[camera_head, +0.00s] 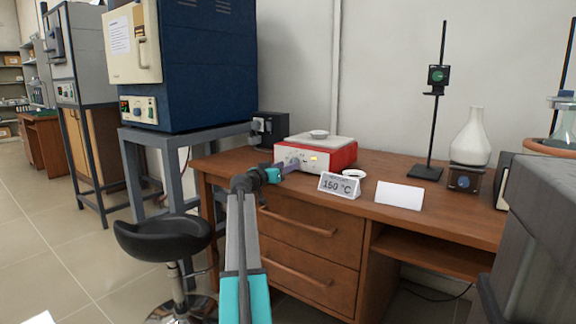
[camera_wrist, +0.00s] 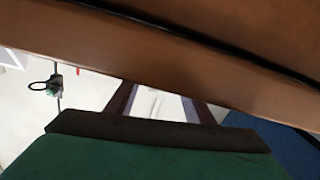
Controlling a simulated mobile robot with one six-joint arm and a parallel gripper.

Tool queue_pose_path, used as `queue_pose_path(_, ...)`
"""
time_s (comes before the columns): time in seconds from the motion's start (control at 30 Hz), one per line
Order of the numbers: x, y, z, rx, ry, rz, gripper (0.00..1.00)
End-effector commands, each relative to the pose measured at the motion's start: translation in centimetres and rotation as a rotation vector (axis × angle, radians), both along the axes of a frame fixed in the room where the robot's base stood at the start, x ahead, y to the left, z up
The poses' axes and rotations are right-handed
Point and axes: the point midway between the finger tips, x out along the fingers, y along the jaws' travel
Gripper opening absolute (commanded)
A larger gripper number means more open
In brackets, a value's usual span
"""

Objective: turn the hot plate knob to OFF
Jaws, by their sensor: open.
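The hot plate (camera_head: 338,147) is a red and white box with a light top plate, standing on the left part of the wooden desk. Its white front panel shows a small lit yellow spot. My gripper (camera_head: 291,166) is at the left side of that panel, and the knob there is too small and too covered to make out its setting. In the wrist view my gripper's two dark fingers (camera_wrist: 164,98) are apart, with a pale surface visible between them. I cannot tell whether the fingers touch the knob.
A sign reading 150 °C (camera_head: 340,186) and a blank white card (camera_head: 400,195) stand near the wooden desk's (camera_head: 320,240) front edge. A black stool (camera_head: 165,238) stands left. A blue furnace (camera_head: 205,65) is behind it. A stand (camera_head: 425,172) and white flask (camera_head: 470,140) are right.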

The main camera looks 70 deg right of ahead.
Motion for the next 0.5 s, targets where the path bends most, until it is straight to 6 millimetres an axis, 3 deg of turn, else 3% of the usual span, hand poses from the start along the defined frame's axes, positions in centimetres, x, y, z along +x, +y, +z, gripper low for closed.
queue_pose_path(0.5, 1.8, 6.5, 0.1, -0.001, 0.0, 0.002, 0.48)
